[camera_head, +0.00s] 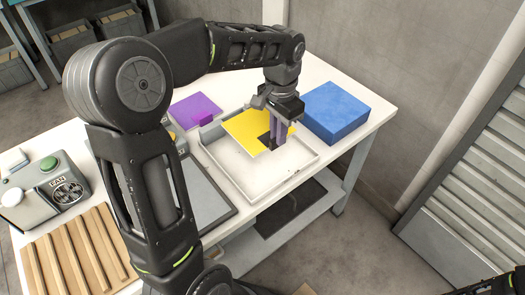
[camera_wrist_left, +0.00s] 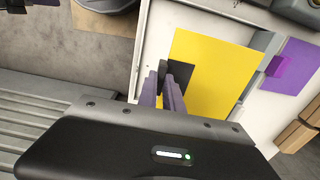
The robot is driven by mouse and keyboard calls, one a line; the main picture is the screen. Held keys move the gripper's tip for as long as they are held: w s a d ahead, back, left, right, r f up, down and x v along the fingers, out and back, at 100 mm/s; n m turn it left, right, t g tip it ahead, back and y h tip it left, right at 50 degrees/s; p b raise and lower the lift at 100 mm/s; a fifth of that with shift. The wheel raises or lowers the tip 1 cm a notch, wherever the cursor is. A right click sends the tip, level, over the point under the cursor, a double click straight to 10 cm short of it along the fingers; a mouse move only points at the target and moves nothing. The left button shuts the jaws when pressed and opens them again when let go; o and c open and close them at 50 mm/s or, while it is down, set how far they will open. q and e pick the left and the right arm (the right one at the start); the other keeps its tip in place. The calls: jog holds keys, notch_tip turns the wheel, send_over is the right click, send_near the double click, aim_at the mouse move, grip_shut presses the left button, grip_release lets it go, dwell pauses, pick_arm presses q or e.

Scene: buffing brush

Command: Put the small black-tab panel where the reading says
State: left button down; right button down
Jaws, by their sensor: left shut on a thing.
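A yellow panel (camera_head: 251,127) with a black tab (camera_head: 264,141) is over the back part of a shallow white tray (camera_head: 236,181). My left gripper (camera_head: 275,150) points down at its near right side, shut on the black tab. In the left wrist view, the fingers (camera_wrist_left: 163,95) close at the dark tab (camera_wrist_left: 181,74) on the edge of the yellow sheet (camera_wrist_left: 217,65). I cannot tell whether the panel touches the tray floor. No legible reading shows. My right gripper is not in view.
A blue block (camera_head: 336,112) stands right of the tray. A purple panel (camera_head: 193,110) lies at the back left. A dark-framed grey panel (camera_head: 203,189), a grey fan box (camera_head: 44,194) with a green button and a slatted wooden rack (camera_head: 76,254) occupy the table's left side.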

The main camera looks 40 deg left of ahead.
pick_arm(q)
jog(key=shift+w+f, duration=0.1)
jog(key=shift+f, duration=3.1)
jog(key=shift+f+p, duration=0.45)
jog(key=shift+f, duration=1.4)
jog(key=shift+f, duration=0.1)
jog(key=shift+f, duration=0.15)
jog(key=c, duration=1.5)
grip_release()
jog(key=shift+r, duration=0.2)
